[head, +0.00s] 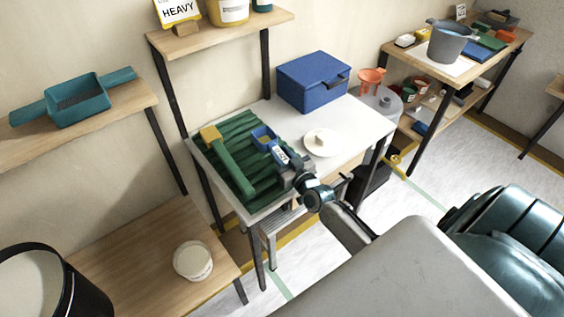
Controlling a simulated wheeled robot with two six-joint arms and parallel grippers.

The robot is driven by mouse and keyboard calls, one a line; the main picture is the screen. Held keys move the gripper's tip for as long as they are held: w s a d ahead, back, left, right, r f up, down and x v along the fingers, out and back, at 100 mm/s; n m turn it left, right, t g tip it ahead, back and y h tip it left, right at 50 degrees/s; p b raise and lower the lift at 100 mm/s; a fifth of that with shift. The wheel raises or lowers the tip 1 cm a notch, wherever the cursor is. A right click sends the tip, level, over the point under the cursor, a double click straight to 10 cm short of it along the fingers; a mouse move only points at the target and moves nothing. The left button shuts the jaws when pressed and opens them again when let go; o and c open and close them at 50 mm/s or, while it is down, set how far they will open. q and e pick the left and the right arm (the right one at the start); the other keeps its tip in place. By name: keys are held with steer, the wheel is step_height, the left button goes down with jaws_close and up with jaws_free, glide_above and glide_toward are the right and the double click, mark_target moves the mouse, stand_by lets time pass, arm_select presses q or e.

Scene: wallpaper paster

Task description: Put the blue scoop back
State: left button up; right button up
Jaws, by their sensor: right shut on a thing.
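The blue scoop (262,134) is at the right part of a dark green ribbed rack (238,185) on the white table. Its handle, with a pale label, points toward my right gripper (290,167). My right gripper is shut on the handle end. I cannot tell whether the scoop rests on the rack or is held just above it. A green-handled tool with a yellow end (228,160) lies on the rack left of the scoop. My left gripper is not in view.
On the white table (352,132) are a blue box (313,81) and a small plate (321,143) with a pale block. A teal scoop-like tray (78,102) sits on the left shelf. A grey bucket (446,42) stands on the back-right shelf. A white tub (193,261) stands at lower left.

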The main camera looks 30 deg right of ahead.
steer(key=shift+a+f, duration=0.1)
steer(key=shift+f, duration=0.35)
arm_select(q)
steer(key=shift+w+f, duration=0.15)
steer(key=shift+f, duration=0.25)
arm_select(e)
steer(key=o, duration=1)
steer(key=shift+r, duration=0.1)
